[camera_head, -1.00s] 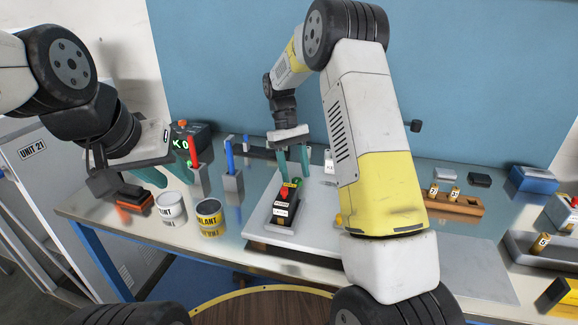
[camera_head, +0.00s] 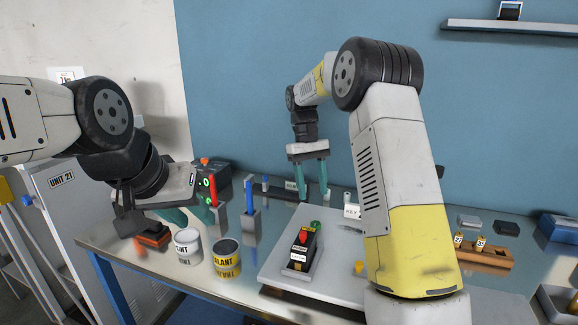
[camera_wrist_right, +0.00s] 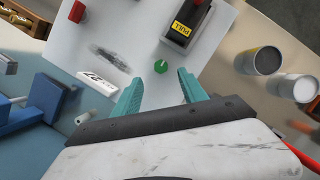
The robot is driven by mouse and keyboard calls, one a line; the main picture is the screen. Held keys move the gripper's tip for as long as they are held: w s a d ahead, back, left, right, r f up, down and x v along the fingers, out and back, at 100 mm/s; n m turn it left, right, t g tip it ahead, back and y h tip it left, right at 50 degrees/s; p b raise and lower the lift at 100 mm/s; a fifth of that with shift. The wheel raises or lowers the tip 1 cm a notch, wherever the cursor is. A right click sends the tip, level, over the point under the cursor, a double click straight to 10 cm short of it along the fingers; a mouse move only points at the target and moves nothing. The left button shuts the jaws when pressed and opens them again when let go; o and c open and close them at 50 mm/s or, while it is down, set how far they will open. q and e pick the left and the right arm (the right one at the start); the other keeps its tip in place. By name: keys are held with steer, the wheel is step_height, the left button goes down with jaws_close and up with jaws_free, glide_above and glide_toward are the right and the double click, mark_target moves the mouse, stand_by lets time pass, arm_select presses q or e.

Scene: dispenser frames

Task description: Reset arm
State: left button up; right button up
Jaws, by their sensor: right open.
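My right gripper (camera_head: 311,178) is open and empty, raised above the back of the grey board (camera_head: 340,272). It also shows in the right wrist view (camera_wrist_right: 158,92), its teal fingers apart with the board below. My left gripper (camera_head: 192,216) hangs at the left, near the red-handled tool and the white paint can; how far its fingers are apart is hard to tell. The green knob shows in the right wrist view (camera_wrist_right: 161,66).
A white can (camera_head: 188,247) and a yellow sealant can (camera_head: 227,260) stand left of the board. A blue-handled tool (camera_head: 250,205) stands upright in a grey holder behind them. A wooden tray (camera_head: 484,258) with small brass cylinders lies at the right. A shelf (camera_head: 520,27) is on the wall.

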steer(key=s+d+r+m+t+y, duration=0.25)
steer(key=s+r+t, duration=0.25)
steer(key=s+r, duration=0.7)
steer(key=s+d+f+m+t+y, duration=0.1)
steer(key=s+t, duration=0.4)
steer(key=s, duration=0.9)
steer(key=shift+d+f, duration=0.2)
steer(key=shift+f, duration=0.5)
